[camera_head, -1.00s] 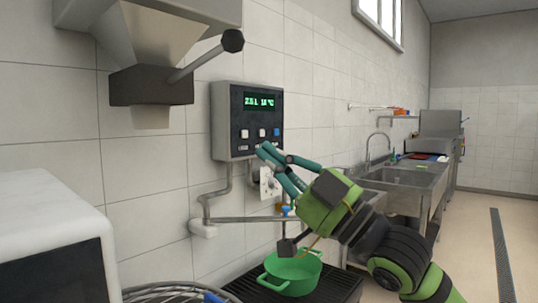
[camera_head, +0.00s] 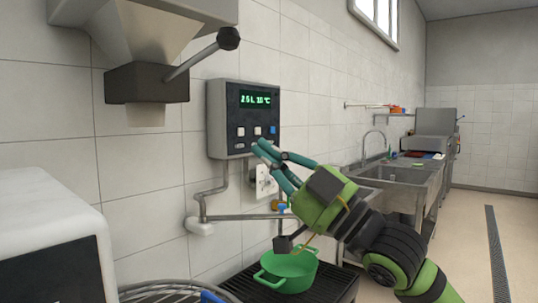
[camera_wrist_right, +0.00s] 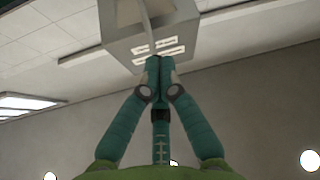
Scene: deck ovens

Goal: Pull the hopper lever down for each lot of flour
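The flour hopper (camera_head: 165,35) hangs at the upper left of the head view, with a dark outlet block (camera_head: 147,84) below it. Its lever (camera_head: 192,62) slants up to the right and ends in a black ball knob (camera_head: 229,38). My right gripper (camera_head: 259,147) is well to the right of and below the lever, its teal fingertips close to the lower right of the wall control box. In the right wrist view its fingertips (camera_wrist_right: 158,62) come together with nothing seen between them, below the light box underside. My left gripper is not in view.
The control box (camera_head: 243,118) has a lit green display and several buttons. A green pot (camera_head: 287,272) stands on a dark grate below my right arm. A pale machine (camera_head: 50,215) and a wire guard (camera_head: 165,291) fill the lower left. Sinks (camera_head: 398,175) stand behind.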

